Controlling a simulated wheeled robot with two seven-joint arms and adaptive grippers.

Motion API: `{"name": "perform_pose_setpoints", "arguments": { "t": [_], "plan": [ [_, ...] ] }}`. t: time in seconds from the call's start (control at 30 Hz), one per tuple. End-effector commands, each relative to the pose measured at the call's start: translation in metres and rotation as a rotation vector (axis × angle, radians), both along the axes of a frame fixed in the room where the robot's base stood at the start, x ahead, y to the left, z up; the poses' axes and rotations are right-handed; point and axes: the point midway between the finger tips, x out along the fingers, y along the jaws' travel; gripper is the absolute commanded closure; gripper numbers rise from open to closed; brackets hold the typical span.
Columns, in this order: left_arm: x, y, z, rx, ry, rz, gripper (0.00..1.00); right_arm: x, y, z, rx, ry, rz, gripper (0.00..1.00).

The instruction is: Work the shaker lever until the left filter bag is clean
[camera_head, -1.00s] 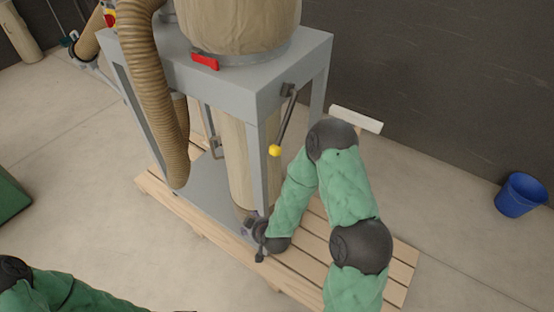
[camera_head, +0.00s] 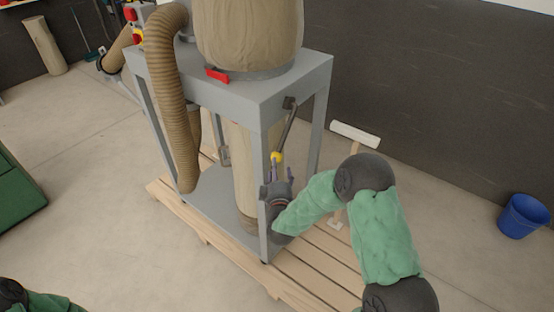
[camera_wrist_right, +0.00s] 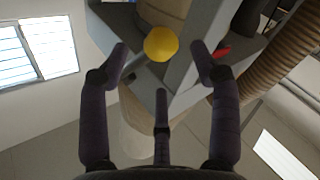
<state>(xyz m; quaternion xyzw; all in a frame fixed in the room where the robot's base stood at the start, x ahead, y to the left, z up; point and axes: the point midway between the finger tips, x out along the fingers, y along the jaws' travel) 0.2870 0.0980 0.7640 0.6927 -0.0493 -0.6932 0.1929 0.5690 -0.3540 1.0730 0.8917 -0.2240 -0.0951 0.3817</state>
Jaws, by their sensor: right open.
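The shaker lever (camera_head: 289,127) is a dark rod on the grey frame's right side, hanging down to a yellow ball knob (camera_head: 277,157). My right gripper (camera_head: 276,172) is open just below the knob, fingers pointing up. In the right wrist view the yellow knob (camera_wrist_right: 161,44) sits between the spread fingertips; I cannot tell if any finger touches it. A beige filter bag (camera_head: 248,35) bulges above the frame's top, with a red latch (camera_head: 217,75) at its base. A paler bag (camera_head: 243,170) hangs below. My left gripper is out of view; only part of my left arm shows.
The grey frame (camera_head: 285,84) stands on a wooden pallet (camera_head: 318,262). A ribbed hose (camera_head: 172,110) hangs at the frame's left. A blue bucket (camera_head: 523,216) stands on the floor at right. A white-topped post (camera_head: 355,134) stands behind my right arm.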

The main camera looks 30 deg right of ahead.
Motion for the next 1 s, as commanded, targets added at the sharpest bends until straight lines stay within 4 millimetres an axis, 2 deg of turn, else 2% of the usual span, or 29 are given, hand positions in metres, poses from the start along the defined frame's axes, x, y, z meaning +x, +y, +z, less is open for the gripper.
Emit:
{"name": "perform_pose_setpoints", "arguments": {
  "t": [0.2, 0.4, 0.8, 0.87, 1.0],
  "plan": [
    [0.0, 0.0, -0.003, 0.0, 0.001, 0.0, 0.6, 0.034, -0.018, -0.001, 0.0, 0.001, -0.001, 0.37],
    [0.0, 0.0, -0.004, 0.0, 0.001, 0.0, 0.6, 0.053, -0.028, -0.001, 0.002, 0.001, 0.0, 0.37],
    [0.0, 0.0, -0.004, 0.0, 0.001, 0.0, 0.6, 0.058, -0.031, -0.001, 0.002, 0.001, 0.001, 0.37],
    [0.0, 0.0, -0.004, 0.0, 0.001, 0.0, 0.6, 0.058, -0.031, -0.001, 0.002, 0.001, 0.001, 0.51],
    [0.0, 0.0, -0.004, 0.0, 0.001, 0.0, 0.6, 0.058, -0.031, -0.001, 0.002, 0.001, 0.001, 0.91]
  ]
}}
